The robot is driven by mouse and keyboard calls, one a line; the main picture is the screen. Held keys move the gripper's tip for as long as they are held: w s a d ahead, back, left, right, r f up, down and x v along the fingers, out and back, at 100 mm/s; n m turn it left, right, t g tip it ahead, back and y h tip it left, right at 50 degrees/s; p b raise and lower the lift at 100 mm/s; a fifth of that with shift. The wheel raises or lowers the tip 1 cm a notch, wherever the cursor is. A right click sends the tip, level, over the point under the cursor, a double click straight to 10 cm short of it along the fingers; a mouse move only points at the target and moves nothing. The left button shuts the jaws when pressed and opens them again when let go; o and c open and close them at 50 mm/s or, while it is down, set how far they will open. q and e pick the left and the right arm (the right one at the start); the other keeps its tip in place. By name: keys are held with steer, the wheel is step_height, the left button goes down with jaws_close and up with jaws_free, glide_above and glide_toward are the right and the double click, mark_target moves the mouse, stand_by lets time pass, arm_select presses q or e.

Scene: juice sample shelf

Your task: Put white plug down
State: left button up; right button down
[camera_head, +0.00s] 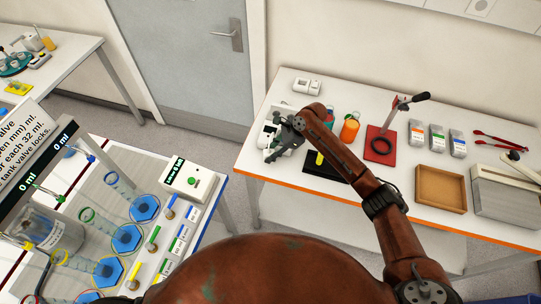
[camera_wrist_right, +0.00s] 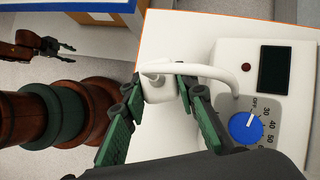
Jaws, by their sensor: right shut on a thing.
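The white plug (camera_wrist_right: 158,88) is held between the green-padded fingers of my right gripper (camera_wrist_right: 155,100) in the right wrist view. A white cord curves from it towards the white device with a blue dial (camera_wrist_right: 262,100). In the head view my right gripper (camera_head: 287,135) is over the left part of the right-hand table, in front of that device (camera_head: 268,131), and hides the plug. Whether the plug touches the table is hard to tell. My left gripper (camera_wrist_right: 67,50) shows at the upper left of the wrist view, open and empty, away from the plug.
A white double box (camera_head: 306,87) stands behind on the table (camera_head: 330,88). A wooden tray (camera_head: 441,188) is at the right.

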steer(key=shift+f, duration=0.7)
steer(key=c, duration=1.5)
jaws_free()
steer(key=shift+c, duration=0.2)
steer(key=shift+d+r, duration=0.2)
steer(key=shift+r, duration=0.1)
steer(key=v, duration=1.1)
steer(key=shift+r, duration=0.2)
